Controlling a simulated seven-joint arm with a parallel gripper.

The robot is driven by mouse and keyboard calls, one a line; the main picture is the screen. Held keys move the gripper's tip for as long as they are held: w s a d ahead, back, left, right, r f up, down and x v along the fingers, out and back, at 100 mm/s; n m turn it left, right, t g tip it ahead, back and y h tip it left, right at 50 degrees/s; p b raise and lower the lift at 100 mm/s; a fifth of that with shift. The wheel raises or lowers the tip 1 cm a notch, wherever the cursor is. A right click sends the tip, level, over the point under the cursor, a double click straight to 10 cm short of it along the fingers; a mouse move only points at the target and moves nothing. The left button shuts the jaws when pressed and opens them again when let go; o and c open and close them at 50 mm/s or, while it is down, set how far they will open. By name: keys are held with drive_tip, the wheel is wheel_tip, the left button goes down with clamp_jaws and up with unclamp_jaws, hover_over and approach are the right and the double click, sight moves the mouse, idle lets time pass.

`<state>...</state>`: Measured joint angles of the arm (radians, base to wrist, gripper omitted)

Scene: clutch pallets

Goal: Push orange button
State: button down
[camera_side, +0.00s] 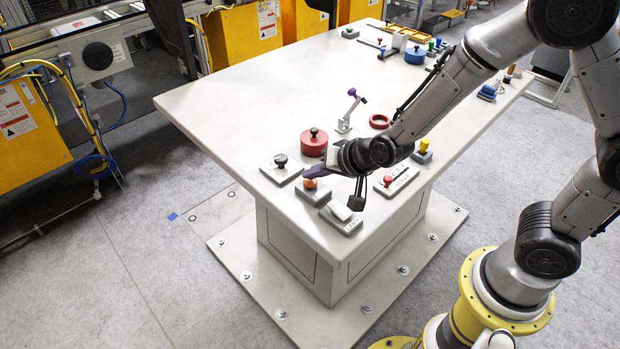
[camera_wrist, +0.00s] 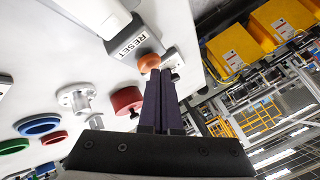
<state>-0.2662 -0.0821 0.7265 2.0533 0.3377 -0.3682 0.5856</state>
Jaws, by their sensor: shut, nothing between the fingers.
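The orange button (camera_side: 310,183) is a round knob on a grey base (camera_side: 312,193) near the front left corner of the white table. It also shows in the wrist view (camera_wrist: 149,62), just past my fingertips. My gripper (camera_side: 309,173) is shut and empty, with its purple fingers pointing at the orange button. In the wrist view the fingertips (camera_wrist: 160,74) overlap the button's lower edge. I cannot tell for sure whether they touch it. The button stands proud of its base, and part of it is hidden by the fingers.
A black button (camera_side: 280,160) on a plate, a red drum (camera_side: 313,143) and a RESET rocker switch (camera_side: 341,214) surround the orange button. A red button (camera_side: 388,181) lies right of my gripper. The table's left middle is clear.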

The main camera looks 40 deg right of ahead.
sight(314, 184)
drive_tip(key=shift+f, duration=0.35)
drive_tip(key=shift+r, duration=0.15)
idle(0.3)
drive_tip(key=shift+r, duration=0.65)
wheel_tip(314, 184, up, 6)
idle(0.6)
